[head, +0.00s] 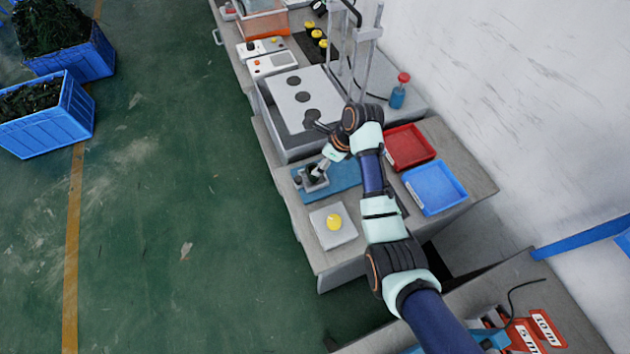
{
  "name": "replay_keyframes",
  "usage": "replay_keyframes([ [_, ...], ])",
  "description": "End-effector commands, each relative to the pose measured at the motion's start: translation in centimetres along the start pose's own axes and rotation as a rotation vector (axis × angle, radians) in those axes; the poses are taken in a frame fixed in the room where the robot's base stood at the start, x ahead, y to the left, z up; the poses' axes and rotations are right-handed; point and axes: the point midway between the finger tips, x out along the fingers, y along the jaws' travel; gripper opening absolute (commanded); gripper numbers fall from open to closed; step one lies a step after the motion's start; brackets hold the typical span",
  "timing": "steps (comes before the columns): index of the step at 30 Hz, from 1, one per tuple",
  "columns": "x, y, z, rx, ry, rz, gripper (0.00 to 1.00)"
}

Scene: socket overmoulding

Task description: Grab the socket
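A small grey block with a dark top (310,182) sits at the left end of a blue mat (344,177) on the workbench. It may hold the socket, but it is too small to tell. My arm reaches in from the lower right, and my gripper (319,171) is at this block, pointing down and left. The gripper partly covers the block. Its fingers are too small to show whether they are open or shut, or whether they touch anything.
A grey box with a yellow button (334,222) stands near the bench front. Red (408,147) and blue (435,187) trays lie to the right. A moulding machine with a white plate (305,98) stands behind. A blue bottle with a red cap (398,93) stands by the wall.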

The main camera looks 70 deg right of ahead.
Motion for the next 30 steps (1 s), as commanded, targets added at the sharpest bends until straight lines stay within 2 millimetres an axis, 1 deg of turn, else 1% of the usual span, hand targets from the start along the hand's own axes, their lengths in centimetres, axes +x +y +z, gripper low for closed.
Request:
replay_keyframes([
  [4,0.2,-0.1,-0.2,0.02,0.002,0.005,0.79],
  [9,2.4,0.0,-0.2,0.016,0.003,0.005,0.79],
  [13,2.8,0.0,-0.2,0.015,0.002,0.004,0.79],
  [14,3.2,0.0,-0.3,0.015,0.002,0.004,0.79],
  [18,5.9,-0.1,-0.7,0.015,0.003,0.005,0.79],
  [21,7.3,-0.1,-0.6,0.015,0.002,0.003,0.79],
  [24,7.8,-0.1,-0.5,0.014,0.003,0.003,0.79],
  [29,7.7,-0.1,-0.5,0.014,0.002,0.002,0.79],
  [30,7.7,-0.1,-0.5,0.014,0.002,0.002,0.78],
])
